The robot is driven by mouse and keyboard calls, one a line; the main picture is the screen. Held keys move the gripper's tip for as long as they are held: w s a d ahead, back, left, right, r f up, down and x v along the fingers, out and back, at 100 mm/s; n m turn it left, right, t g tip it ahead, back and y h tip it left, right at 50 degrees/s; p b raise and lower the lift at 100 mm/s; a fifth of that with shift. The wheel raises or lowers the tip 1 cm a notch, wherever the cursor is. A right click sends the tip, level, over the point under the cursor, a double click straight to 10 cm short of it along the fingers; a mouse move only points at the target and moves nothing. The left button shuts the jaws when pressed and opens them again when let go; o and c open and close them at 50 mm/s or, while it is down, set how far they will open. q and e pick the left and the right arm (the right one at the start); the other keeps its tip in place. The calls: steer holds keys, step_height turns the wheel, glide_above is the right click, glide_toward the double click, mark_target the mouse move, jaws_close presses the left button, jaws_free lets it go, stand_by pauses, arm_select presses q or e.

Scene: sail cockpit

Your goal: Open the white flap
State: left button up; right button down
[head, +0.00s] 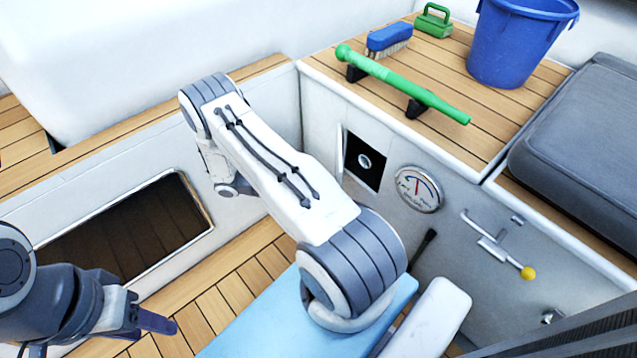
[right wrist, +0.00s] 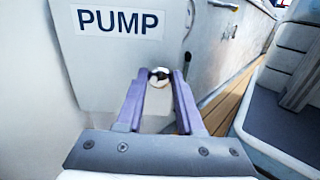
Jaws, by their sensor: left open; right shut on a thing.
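The white flap (head: 339,152) stands swung out, almost edge-on, at the left side of a square dark opening (head: 364,160) with a round fitting inside. In the right wrist view the flap's face (right wrist: 110,65) fills the upper left and reads "PUMP". In the head view this gripper is hidden behind my right arm. My left gripper (head: 150,324) is open and empty at the lower left, well away from the flap.
A gauge (head: 418,189) and a lever with a yellow knob (head: 495,245) sit on the wall right of the opening. A green handle (head: 400,82), blue brush (head: 389,38), green block (head: 433,20) and blue bucket (head: 515,42) are on the bench above. A grey cushion (head: 585,140) lies right.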

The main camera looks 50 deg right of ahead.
steer(key=shift+w+a, duration=0.15)
steer(key=shift+w, duration=0.15)
steer(key=c, duration=0.6)
jaws_free()
steer(key=shift+o, duration=0.2)
steer(key=s+d+r+p, duration=0.4)
steer(key=s+r+p, duration=0.5)
steer(key=s+r, duration=0.1)
steer(key=shift+s+d+r, duration=0.35)
steer(key=shift+s+r, duration=0.05)
steer(key=shift+r, duration=0.1)
